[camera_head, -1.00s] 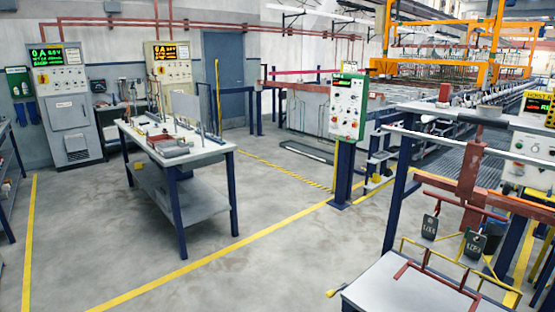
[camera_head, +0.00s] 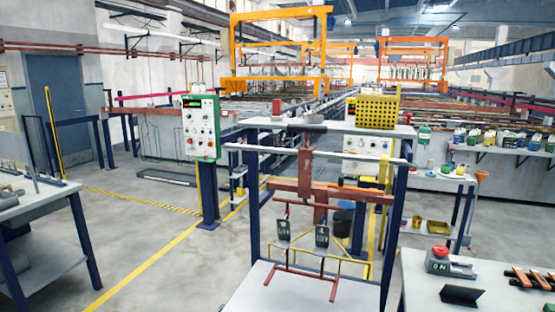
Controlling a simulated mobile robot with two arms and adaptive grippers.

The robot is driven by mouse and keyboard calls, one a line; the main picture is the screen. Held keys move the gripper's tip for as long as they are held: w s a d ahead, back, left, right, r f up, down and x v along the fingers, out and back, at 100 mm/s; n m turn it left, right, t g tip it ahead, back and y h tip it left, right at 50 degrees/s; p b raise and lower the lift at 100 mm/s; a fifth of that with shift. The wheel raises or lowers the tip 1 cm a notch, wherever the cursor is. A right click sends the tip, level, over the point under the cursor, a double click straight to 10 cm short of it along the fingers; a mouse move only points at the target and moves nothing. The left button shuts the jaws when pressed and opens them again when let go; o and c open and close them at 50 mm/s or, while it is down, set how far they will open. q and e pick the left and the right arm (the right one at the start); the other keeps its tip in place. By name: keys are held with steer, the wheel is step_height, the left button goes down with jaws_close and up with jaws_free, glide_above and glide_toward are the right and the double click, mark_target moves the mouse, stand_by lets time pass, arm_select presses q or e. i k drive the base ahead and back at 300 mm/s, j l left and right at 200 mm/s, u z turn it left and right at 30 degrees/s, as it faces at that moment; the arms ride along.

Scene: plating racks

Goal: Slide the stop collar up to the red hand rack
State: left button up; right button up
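The red hand rack (camera_head: 304,178) hangs from a pale horizontal rail (camera_head: 265,150) on a dark blue stand, right of the picture's middle. Two dark tags, one marked 1.03 or similar (camera_head: 321,236), hang below its crossbar. A dark grip-like cylinder (camera_head: 307,128) sits at the rack's top. I cannot pick out the stop collar with certainty. A yellow upright piece (camera_head: 384,172) shows by the rail's right part, but I cannot tell what it is. Neither of my grippers is in view.
A green control box (camera_head: 201,127) on a post is to the left. A bench (camera_head: 420,290) with a red-buttoned box is at front right.

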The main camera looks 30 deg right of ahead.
mark_target(384, 164)
steer(key=z, duration=1.55)
